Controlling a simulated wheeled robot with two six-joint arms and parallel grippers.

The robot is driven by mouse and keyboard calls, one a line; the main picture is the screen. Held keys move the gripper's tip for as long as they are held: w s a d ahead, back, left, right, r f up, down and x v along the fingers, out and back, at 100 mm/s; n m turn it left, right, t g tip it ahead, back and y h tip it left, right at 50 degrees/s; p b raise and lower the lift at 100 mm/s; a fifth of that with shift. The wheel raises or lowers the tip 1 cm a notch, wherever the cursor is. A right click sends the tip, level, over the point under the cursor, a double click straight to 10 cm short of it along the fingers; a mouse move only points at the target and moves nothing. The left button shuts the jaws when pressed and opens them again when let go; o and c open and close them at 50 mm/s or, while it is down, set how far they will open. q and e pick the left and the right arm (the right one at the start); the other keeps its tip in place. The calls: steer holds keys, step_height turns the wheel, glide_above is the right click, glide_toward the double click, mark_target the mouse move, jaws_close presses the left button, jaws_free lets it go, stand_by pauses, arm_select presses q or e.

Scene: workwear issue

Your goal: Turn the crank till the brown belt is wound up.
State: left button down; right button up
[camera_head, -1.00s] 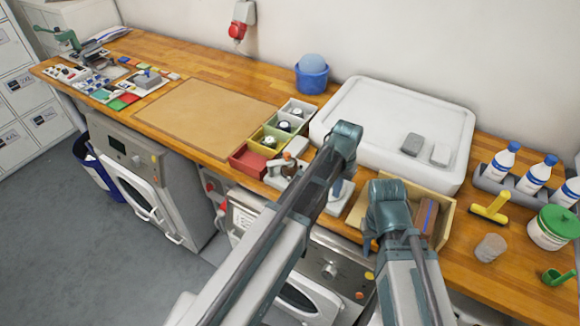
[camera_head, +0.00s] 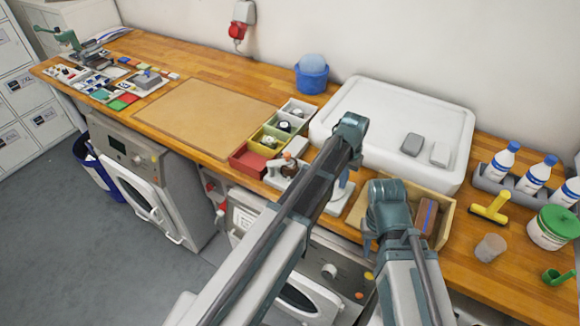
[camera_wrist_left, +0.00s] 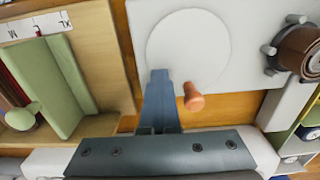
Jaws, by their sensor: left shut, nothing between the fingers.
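The brown belt (camera_head: 289,169) is a roll on the pale winder at the counter's front edge; in the left wrist view the roll (camera_wrist_left: 303,52) sits at the right among grey pegs. A round white disc (camera_wrist_left: 188,48) lies on the white plate. An orange upright knob (camera_wrist_left: 194,99), seemingly the crank handle, stands at the disc's near edge. My left gripper (camera_wrist_left: 160,76) is shut and empty, its fingers over the disc's edge, left of the knob and apart from it. In the head view the arm partly hides the winder. My right gripper (camera_head: 370,238) is low by the wooden box; its fingers are unclear.
The wooden box (camera_head: 449,217) with a green piece (camera_wrist_left: 48,85) stands beside the winder. Coloured bins (camera_head: 246,161) are on its other side. A white tray (camera_head: 385,105) lies behind. The brown mat (camera_head: 205,115) is clear.

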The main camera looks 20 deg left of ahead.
arm_select(q)
steer(key=shift+w+a, duration=0.15)
steer(key=shift+w, duration=0.45)
steer(key=shift+w+a, duration=0.95)
steer(key=shift+a, duration=1.2)
steer(key=shift+s+a, duration=0.25)
steer(key=shift+a, duration=0.55)
steer(key=shift+s+a, duration=0.55)
steer(key=shift+a, duration=0.05)
steer(key=shift+s+a, duration=0.35)
steer(key=shift+s, duration=0.4)
steer(key=c, duration=0.7)
jaws_free()
